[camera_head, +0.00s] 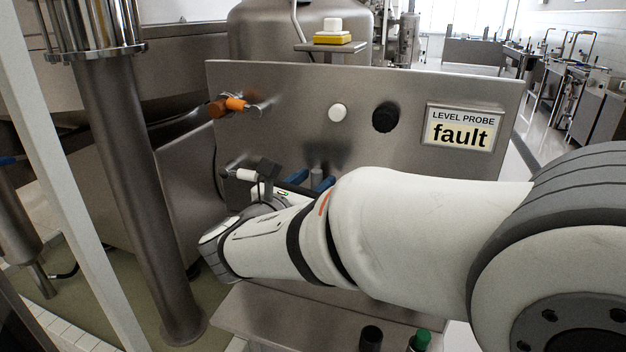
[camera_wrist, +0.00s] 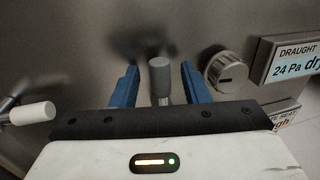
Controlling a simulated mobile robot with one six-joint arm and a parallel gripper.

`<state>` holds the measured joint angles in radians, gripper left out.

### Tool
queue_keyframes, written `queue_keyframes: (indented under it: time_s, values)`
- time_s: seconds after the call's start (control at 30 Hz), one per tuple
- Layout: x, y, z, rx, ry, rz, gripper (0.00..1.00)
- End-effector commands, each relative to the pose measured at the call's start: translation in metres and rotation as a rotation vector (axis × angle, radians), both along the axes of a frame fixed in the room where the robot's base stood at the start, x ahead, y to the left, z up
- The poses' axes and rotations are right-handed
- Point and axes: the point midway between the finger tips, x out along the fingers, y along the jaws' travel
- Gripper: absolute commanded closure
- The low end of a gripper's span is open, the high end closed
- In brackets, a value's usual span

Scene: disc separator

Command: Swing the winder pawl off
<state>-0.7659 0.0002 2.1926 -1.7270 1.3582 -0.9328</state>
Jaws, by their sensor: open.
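No part is labelled as the winder pawl, so I cannot tell for certain which one it is. A grey cylindrical handle (camera_wrist: 160,78) stands out from the steel panel (camera_head: 290,85) and shows between my blue fingers in the wrist view. The same grey handle (camera_head: 317,176) shows partly in the head view, behind my arm. My gripper (camera_wrist: 160,70) is open, one finger on each side of the handle, with visible gaps to both. A lever with a white grip (camera_wrist: 32,113) is at the left; it also shows in the head view (camera_head: 240,175).
An orange-handled valve (camera_head: 236,104), a white button (camera_head: 337,112), a black knob (camera_head: 385,117) and a "LEVEL PROBE fault" sign (camera_head: 461,130) are on the panel. A grey round knob (camera_wrist: 226,72) and a "DRAUGHT" display (camera_wrist: 295,62) are right of my fingers.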

Motion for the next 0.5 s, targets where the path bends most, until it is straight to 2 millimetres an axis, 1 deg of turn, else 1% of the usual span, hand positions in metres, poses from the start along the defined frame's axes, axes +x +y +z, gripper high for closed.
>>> queue_keyframes:
  time_s: [0.1, 0.5]
  values:
    - [-0.0001, -0.0001, 0.0, 0.0, 0.0, 0.0, 0.59]
    - [-0.0001, -0.0005, 0.0, 0.001, 0.0, -0.002, 0.92]
